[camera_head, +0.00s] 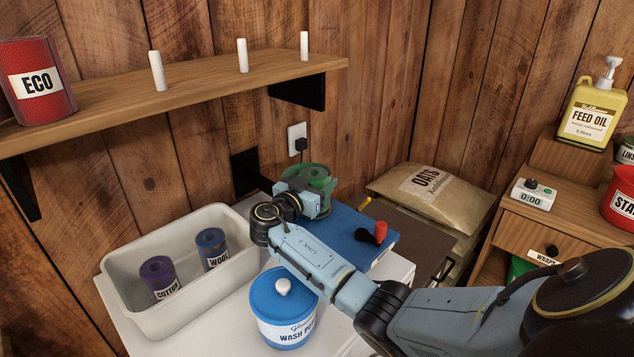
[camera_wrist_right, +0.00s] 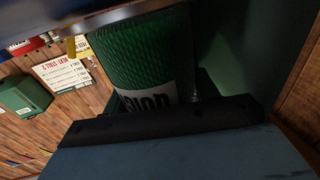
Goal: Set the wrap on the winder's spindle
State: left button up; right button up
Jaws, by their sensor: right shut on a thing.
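A green wrap (camera_head: 314,177) is in my right gripper (camera_head: 318,197), over the back left part of the blue winder (camera_head: 352,236). The winder has a black crank with a red knob (camera_head: 380,231). The wrap's green ribbed side and part of a white label fill the upper middle of the right wrist view (camera_wrist_right: 143,55). The winder's spindle is hidden behind the wrap and gripper, so I cannot tell whether the wrap is around it or above it. My left gripper is out of view.
A white tray (camera_head: 125,290) holds a purple cotton wrap (camera_head: 158,277) and a blue wool wrap (camera_head: 211,247). A blue-lidded tub (camera_head: 283,309) stands in front of my right arm. A shelf (camera_head: 200,80) with white pegs runs above. An oats sack (camera_head: 428,192) lies behind right.

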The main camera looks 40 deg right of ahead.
jog(key=o, duration=0.8)
jog(key=shift+c, duration=0.2)
jog(key=shift+a, duration=0.1)
